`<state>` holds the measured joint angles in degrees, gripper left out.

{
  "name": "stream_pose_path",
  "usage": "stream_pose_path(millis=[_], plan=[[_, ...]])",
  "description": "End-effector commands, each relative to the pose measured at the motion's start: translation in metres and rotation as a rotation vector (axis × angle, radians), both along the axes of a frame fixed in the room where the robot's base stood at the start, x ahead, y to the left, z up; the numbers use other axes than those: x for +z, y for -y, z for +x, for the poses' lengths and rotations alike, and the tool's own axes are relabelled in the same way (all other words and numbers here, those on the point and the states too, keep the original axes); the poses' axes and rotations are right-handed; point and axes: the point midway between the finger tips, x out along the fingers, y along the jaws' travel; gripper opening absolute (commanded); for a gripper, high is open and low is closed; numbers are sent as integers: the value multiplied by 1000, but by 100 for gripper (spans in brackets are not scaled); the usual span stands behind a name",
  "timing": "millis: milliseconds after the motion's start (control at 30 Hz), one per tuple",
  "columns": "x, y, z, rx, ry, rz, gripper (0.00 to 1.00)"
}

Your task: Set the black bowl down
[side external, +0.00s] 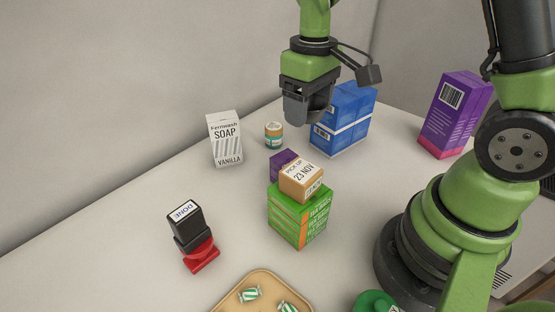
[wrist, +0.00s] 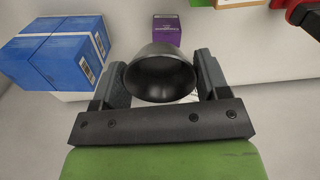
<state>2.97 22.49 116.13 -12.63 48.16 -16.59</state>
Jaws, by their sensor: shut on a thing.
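The black bowl (wrist: 160,82) sits between the two fingers of my gripper (wrist: 160,70) in the wrist view, its round opening facing the camera. My gripper is shut on it, with a finger against each side. In the side view my gripper (side external: 307,108) is up above the counter, in front of the blue boxes and behind the small purple box. The bowl is hard to tell from the dark fingers there. The counter below the bowl is partly hidden in the wrist view.
Blue boxes (side external: 343,120), a small jar (side external: 273,135), a soap box (side external: 226,140) and a purple box (side external: 281,164) stand near my gripper. A green box (side external: 298,216) bears a small dated box (side external: 301,181). A stamp (side external: 188,228) and tray (side external: 222,298) are nearer. The left counter is bare.

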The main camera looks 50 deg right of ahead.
Motion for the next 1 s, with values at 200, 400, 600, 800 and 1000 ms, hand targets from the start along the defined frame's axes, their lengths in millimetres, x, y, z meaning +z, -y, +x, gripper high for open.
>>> stream_pose_path(millis=[200, 400, 600, 800, 1000], plan=[[3, -15, 0, -18, 0, 0, 45], [3, -15, 0, -19, 0, 0, 45], [3, -14, 0, -19, 0, 0, 45], [8, -14, 1, -18, 3, 0, 45], [38, -14, 2, -19, 7, 0, 45]])
